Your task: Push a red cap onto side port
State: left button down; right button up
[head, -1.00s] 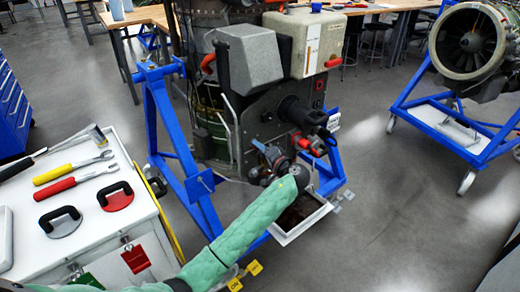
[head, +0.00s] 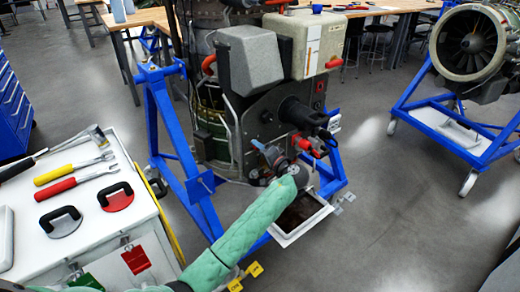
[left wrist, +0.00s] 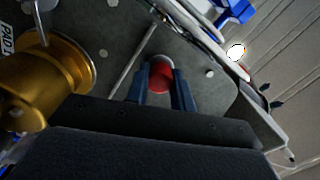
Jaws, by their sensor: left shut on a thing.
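The red cap (left wrist: 161,77) sits between the two blue fingers of my left gripper (left wrist: 163,93) in the left wrist view. The gripper is shut on it. A pale round rim, likely the side port (left wrist: 160,59), shows just behind the cap on the dark panel. The cap overlaps this rim; I cannot tell whether it is seated on it. In the head view my left gripper (head: 264,153) is at the lower front of the dark engine housing (head: 262,118), and the cap cannot be made out there. My right gripper is not in view.
A brass-coloured cylinder (left wrist: 42,82) stands left of the fingers. A black cylinder (head: 297,113) and a red fitting (head: 303,143) project near my gripper. A tool cart (head: 92,236) stands at left.

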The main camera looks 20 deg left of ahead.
pick_arm(q)
jog(key=shift+w+a+r, duration=0.15)
jog(key=shift+a+r, duration=0.1)
jog(key=shift+a, duration=0.1)
jog(key=c, duration=1.2)
grip_release()
jog(key=shift+o, duration=0.4)
jog(key=shift+a, duration=0.1)
jog(key=shift+f, duration=0.2)
jog(key=shift+f, duration=0.25)
jog(key=shift+o, duration=0.4)
jog(key=shift+o, duration=0.4)
jog(key=shift+r, duration=0.15)
jog(key=shift+d, duration=0.2)
